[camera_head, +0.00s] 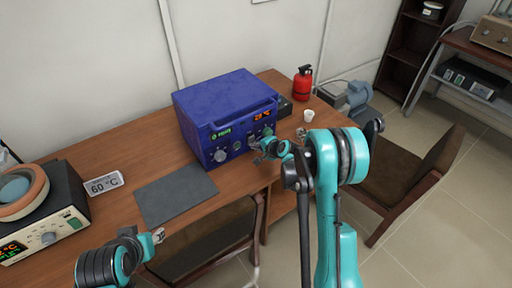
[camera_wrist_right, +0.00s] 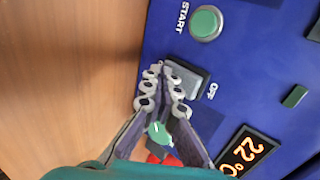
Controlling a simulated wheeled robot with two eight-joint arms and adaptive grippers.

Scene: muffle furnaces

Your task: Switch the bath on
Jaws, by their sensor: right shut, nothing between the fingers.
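A blue box-shaped device (camera_head: 222,108) stands on the wooden table, with a lit orange display (camera_head: 262,115) on its front. In the wrist view its panel (camera_wrist_right: 240,80) shows a green button (camera_wrist_right: 206,23) marked START, a grey switch (camera_wrist_right: 188,78) marked OFF, and the display (camera_wrist_right: 248,152) reading 22°C. My right gripper (camera_head: 258,149) is shut and empty in front of this panel. In the wrist view its fingertips (camera_wrist_right: 164,76) overlap the switch's edge; I cannot tell whether they touch it. My left gripper (camera_head: 155,237) is low by the table's front edge, too small to read.
At the left a dark device (camera_head: 50,215) carries a round bowl (camera_head: 18,188), beside a 60 °C sign (camera_head: 103,181). A grey mat (camera_head: 175,195) lies before the blue device. A red extinguisher (camera_head: 302,84) and white cup (camera_head: 309,116) are to its right. Chairs (camera_head: 410,180) stand in front.

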